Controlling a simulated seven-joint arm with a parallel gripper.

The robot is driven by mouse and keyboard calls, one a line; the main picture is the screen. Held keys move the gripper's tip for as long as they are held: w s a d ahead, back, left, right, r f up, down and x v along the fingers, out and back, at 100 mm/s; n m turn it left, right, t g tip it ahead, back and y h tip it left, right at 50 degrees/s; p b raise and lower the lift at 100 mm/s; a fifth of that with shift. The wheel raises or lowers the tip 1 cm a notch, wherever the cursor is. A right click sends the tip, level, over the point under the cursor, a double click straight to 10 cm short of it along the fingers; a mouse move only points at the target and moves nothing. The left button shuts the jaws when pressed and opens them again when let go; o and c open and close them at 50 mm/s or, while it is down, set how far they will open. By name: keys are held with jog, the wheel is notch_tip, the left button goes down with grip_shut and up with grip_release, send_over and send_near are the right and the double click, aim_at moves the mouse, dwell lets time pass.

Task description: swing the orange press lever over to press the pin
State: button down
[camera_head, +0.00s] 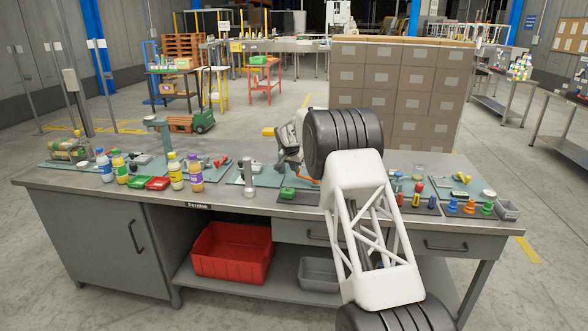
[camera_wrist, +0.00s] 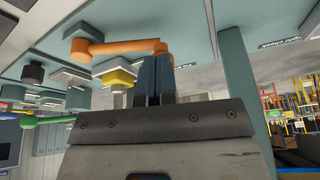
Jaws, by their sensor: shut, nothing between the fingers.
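The orange press lever (camera_wrist: 122,47) shows in the wrist view as a bar with a round hub at its left end and a short knob at its right end. In the head view only a small orange bit (camera_head: 309,180) shows beside my arm. My gripper (camera_wrist: 157,62) is shut and empty. Its dark fingertips are right at the lever's knob end; I cannot tell whether they touch it. In the head view my arm hides the fingertips and most of the press. I cannot make out the pin for certain; a yellow part (camera_wrist: 117,77) on a grey block lies near the lever.
The grey workbench (camera_head: 115,190) carries several bottles on the left, a green block (camera_head: 288,193) near the press, and coloured pegs on the right. A red bin (camera_head: 232,270) stands on the lower shelf. Stacked cartons (camera_head: 425,90) stand behind the bench.

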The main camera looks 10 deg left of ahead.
jog(key=shift+w+d+f, duration=0.1)
jog(key=shift+w, duration=0.15)
jog(key=shift+s+f, duration=0.1)
jog(key=shift+s, duration=0.05)
jog(key=shift+s+a+r, duration=0.15)
jog(key=shift+s+a, duration=0.15)
jog(key=shift+s, duration=0.5)
jog(key=shift+s+a+r, duration=0.15)
jog(key=shift+s+a, duration=0.1)
jog(key=shift+s, duration=0.5)
jog(key=v, duration=1)
jog(key=shift+s, duration=0.2)
jog(key=shift+r, duration=0.15)
